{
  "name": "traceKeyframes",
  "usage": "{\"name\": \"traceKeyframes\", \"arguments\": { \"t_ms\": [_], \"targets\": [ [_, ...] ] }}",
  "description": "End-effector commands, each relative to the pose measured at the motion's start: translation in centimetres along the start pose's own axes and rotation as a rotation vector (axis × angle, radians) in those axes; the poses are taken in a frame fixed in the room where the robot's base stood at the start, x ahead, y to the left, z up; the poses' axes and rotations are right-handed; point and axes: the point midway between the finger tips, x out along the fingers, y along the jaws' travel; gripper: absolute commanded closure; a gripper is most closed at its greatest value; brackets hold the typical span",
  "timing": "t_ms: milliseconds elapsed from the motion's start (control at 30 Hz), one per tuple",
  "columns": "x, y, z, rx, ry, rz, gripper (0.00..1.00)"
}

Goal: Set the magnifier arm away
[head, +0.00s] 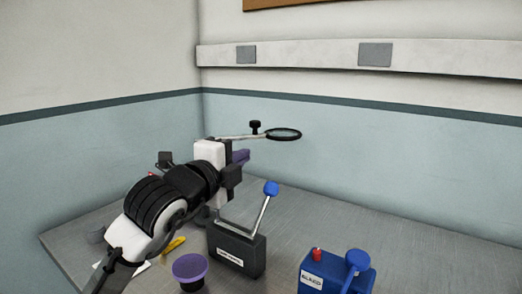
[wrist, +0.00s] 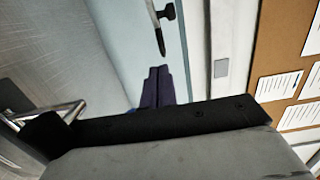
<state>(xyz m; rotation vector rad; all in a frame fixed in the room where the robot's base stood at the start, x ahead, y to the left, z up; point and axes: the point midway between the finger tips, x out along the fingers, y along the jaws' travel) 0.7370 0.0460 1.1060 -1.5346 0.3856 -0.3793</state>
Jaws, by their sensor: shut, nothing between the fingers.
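The magnifier arm is a thin metal rod with a black knob (head: 255,127) and a round black-rimmed lens (head: 284,134) at its right end. In the head view the left part of the rod passes behind or beside my white wrist, and its base is hidden. My gripper (head: 241,156) has purple fingers, which are shut and empty, just below the rod and left of the lens. In the wrist view the shut fingers (wrist: 158,85) point toward the dark magnifier parts (wrist: 161,38), with a visible gap. I cannot tell the depth between them.
A dark labelled box (head: 238,252) with a blue-knobbed lever (head: 271,188) stands in front of my gripper. A blue box (head: 330,278) with a red button is at the right front. A purple-topped cup (head: 189,268) and a yellow item (head: 174,245) lie nearby. The back right tabletop is clear.

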Motion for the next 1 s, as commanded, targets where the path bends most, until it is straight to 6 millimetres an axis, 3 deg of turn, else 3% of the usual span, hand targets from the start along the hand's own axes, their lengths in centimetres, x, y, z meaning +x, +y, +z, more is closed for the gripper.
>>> {"name": "traceKeyframes", "arguments": {
  "t_ms": [467,700,1000],
  "targets": [
    [9.5,-0.4,0.0,-0.002,0.001,-0.002,1.00],
    [11.4,-0.3,2.4,-0.002,-0.001,-0.003,1.00],
    [11.8,-0.2,2.8,-0.001,0.000,-0.004,1.00]
  ]
}}
